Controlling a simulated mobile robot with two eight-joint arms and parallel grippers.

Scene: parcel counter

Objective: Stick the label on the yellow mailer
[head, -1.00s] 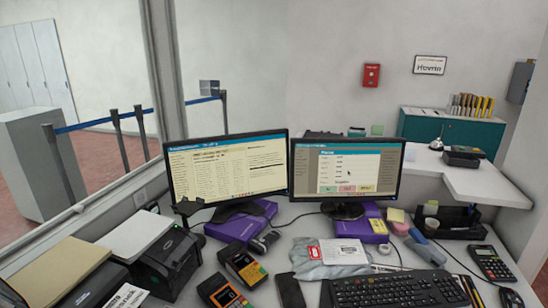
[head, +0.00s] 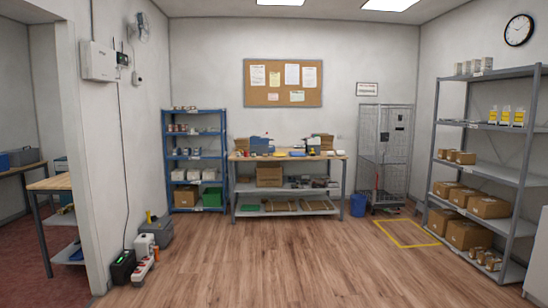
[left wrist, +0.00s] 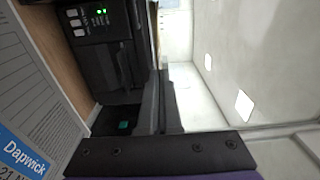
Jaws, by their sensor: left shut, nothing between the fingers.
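I cannot make out a label or a yellow mailer in either view now. In the left wrist view, my left gripper (left wrist: 160,72) is shut, with its dark fingers together and nothing between them. It is beside a black device (left wrist: 105,62) with buttons and a green light, perhaps a printer. I cannot tell whether they touch. A sheet or packet (left wrist: 38,105) with a blue "Dapwick" patch lies at the left of that view. My right gripper is in neither view.
The head view shows a back room: a workbench (head: 290,158) with boxes, a blue rack (head: 196,137), a grey rack (head: 482,171) with cartons, a wire cage (head: 384,150) and a blue bin (head: 358,206). A yellow floor outline (head: 405,247) lies right. The middle floor is clear.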

